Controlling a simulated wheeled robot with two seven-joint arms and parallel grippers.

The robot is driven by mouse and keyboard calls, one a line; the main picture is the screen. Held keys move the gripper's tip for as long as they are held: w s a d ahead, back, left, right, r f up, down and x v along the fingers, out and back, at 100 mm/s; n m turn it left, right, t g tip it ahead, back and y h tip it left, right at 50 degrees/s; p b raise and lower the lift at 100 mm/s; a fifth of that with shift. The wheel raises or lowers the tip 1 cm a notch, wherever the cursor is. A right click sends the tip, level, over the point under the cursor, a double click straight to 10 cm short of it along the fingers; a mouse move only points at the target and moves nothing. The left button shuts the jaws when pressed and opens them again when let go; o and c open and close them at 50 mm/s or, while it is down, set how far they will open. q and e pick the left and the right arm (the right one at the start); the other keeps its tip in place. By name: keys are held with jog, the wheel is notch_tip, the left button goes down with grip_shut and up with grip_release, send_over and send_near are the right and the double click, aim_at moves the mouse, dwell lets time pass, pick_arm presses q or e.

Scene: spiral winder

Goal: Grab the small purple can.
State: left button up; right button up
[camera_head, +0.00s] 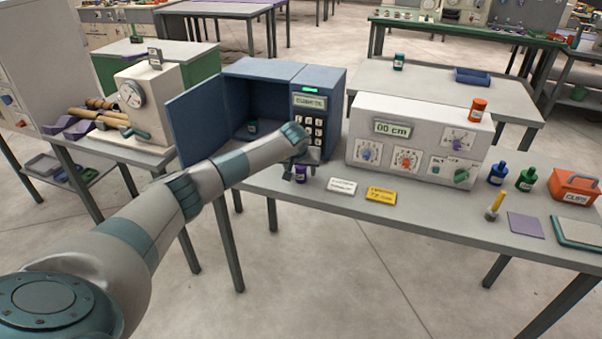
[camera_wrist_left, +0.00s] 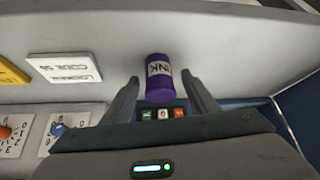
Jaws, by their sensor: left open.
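The small purple can (camera_wrist_left: 158,78) has a white label reading INK. In the left wrist view it stands between the two open fingers of my left gripper (camera_wrist_left: 160,92), with a visible gap on each side. In the head view the can (camera_head: 301,174) is on the grey table, just in front of the blue keypad box, with my left gripper (camera_head: 297,172) right at it. The wrist and fingers hide part of that spot in the head view. My right gripper does not show.
The blue box (camera_head: 203,114) has its door open to the left and a dark bottle inside. A white card (camera_head: 342,187) and a yellow card (camera_head: 381,196) lie right of the can. A white dial machine (camera_head: 415,138) stands behind them.

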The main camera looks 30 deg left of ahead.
pick_arm(q)
jog(key=c, duration=1.2)
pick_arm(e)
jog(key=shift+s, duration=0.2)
pick_arm(q)
jog(key=shift+r, duration=0.1)
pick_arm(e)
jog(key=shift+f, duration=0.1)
